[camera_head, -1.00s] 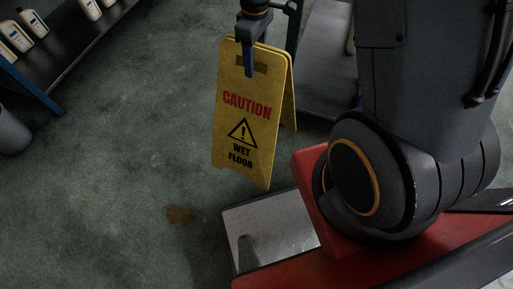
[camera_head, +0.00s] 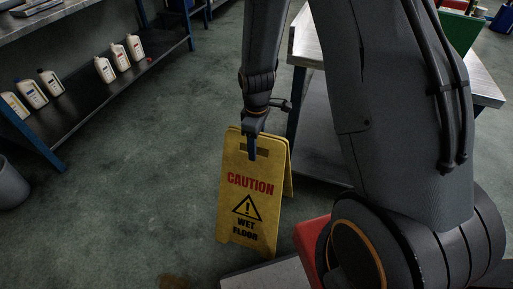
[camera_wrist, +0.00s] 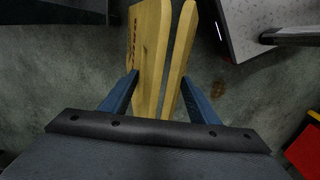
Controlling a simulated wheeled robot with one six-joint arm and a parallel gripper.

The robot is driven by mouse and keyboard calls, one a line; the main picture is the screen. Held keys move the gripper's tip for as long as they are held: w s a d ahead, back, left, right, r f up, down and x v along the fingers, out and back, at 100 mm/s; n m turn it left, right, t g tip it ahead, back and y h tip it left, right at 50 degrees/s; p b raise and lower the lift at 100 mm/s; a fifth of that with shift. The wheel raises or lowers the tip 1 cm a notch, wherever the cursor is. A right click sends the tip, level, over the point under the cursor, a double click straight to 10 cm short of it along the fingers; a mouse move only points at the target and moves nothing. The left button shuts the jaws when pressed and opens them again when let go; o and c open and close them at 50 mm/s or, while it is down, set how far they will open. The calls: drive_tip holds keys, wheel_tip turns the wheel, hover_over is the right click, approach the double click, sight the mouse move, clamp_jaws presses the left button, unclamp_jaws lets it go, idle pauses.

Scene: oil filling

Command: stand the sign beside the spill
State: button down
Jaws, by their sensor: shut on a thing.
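The yellow caution sign (camera_head: 236,205) is a folded two-panel board with red and black print, upright in the head view. My gripper (camera_head: 252,148) is shut on its top edge, with a blue finger down the front panel. In the wrist view, the sign's two panels (camera_wrist: 150,60) lie between the blue fingers of my gripper (camera_wrist: 160,82). The spill, a small brown patch, shows at the bottom edge of the head view (camera_head: 175,282), left of and nearer than the sign. I cannot tell whether the sign touches the floor.
A workbench (camera_head: 300,48) with a lower shelf stands behind and right of the sign. A blue-legged shelf (camera_head: 100,90) with several bottles is at the left, with a grey bin (camera_head: 12,185) near it. The floor between is clear.

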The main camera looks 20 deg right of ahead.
drive_tip(key=shift+f, duration=0.6)
drive_tip(key=c, duration=0.7)
unclamp_jaws()
drive_tip(key=shift+f, duration=0.1)
drive_tip(key=shift+o, duration=0.2)
wheel_tip(320, 180, up, 11)
drive_tip(key=p, duration=0.1)
drive_tip(key=s+d+r+m, duration=0.1)
drive_tip(key=s+r+m, duration=1)
drive_tip(key=s+r, duration=0.4)
drive_tip(key=s, duration=0.3)
drive_tip(key=shift+d+r, duration=0.15)
drive_tip(key=shift+r, duration=0.1)
